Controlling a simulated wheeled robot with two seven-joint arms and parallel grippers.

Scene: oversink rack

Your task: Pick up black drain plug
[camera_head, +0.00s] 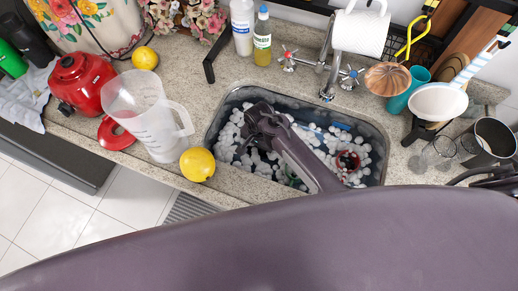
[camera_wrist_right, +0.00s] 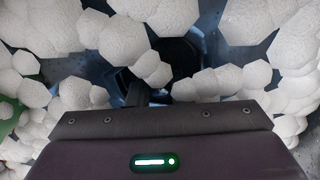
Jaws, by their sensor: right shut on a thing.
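The sink basin (camera_head: 376,178) is full of white foam-like balls (camera_head: 226,140). My right gripper (camera_head: 250,140) reaches down into its left half, among the balls, and its fingertips are mostly hidden in the head view. In the right wrist view a dark round thing, which looks like the black drain plug (camera_wrist_right: 178,52), shows between the balls just beyond my gripper (camera_wrist_right: 140,92). The gripper is shut on it, though balls hide much of the contact. The plug cannot be made out in the head view. My left gripper is not in view.
A faucet (camera_head: 328,85) stands behind the sink. A clear jug (camera_head: 150,115), a lemon (camera_head: 197,164) and a red canister (camera_head: 82,82) are to the left. A white-bowled pan (camera_head: 438,102) and a metal pot (camera_head: 495,137) are to the right. A red item (camera_head: 348,160) lies in the sink.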

